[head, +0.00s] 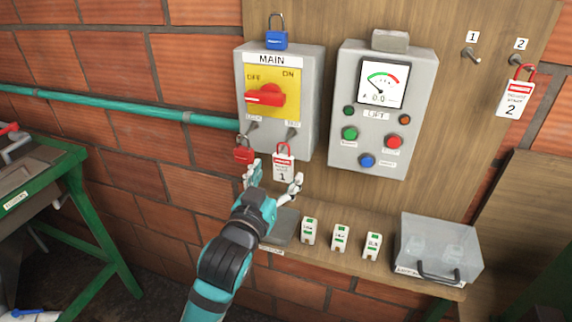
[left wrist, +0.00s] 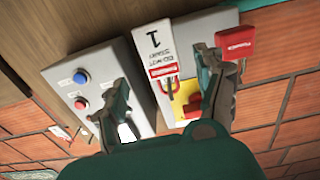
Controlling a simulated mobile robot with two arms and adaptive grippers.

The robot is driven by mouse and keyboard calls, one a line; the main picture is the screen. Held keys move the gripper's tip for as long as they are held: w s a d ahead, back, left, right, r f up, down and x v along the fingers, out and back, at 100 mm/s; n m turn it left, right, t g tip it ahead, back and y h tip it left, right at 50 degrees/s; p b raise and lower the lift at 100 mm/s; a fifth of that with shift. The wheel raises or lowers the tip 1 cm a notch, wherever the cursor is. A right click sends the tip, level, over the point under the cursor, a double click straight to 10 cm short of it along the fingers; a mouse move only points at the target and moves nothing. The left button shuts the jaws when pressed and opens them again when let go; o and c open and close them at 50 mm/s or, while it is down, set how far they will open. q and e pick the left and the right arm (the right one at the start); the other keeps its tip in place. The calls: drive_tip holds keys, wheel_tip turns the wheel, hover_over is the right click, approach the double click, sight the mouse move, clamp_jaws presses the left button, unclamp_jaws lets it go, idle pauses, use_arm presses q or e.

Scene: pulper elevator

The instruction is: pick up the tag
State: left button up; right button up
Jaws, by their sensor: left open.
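A white and red tag marked 1 (head: 284,170) hangs by its red loop below the right peg of the grey MAIN box. My left gripper (head: 274,178) is just below that box, open, with one finger on each side of this tag. In the left wrist view the tag (left wrist: 156,48) appears upside down between the spread fingers (left wrist: 163,78); I cannot tell whether either finger touches it. A second tag, marked 2 (head: 513,101), hangs from the peg labelled 2 at the right. My right gripper is not in view.
A red padlock (head: 243,155) hangs close left of the left gripper, and a blue padlock (head: 276,39) is atop the MAIN box (head: 311,110). The LIFT panel (head: 348,165) is to the right. Below, a shelf (head: 335,265) holds several small white blocks and a clear-covered box (head: 437,246).

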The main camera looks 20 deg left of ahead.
sight(288, 167)
use_arm(q)
drive_tip(key=shift+w, duration=0.35)
drive_tip(key=w+p, duration=0.1)
drive_tip(key=w, duration=0.1)
drive_tip(key=w+d+p, duration=0.1)
drive_tip(key=w, duration=0.1)
drive_tip(key=shift+w+d+f, duration=0.1)
drive_tip(key=shift+w+f, duration=0.1)
drive_tip(key=shift+w+a+f, duration=0.1)
drive_tip(key=shift+w+a, duration=0.1)
drive_tip(key=shift+w, duration=0.15)
drive_tip(key=shift+w+f, duration=0.1)
drive_tip(key=shift+w, duration=0.05)
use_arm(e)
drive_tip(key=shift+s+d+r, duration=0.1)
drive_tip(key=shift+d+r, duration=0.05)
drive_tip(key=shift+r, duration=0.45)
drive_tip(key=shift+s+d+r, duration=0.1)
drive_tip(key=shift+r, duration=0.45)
use_arm(q)
drive_tip(key=shift+d, duration=0.15)
drive_tip(key=c, duration=0.9)
drive_tip(key=shift+a, duration=0.2)
drive_tip(key=shift+c, duration=1.4)
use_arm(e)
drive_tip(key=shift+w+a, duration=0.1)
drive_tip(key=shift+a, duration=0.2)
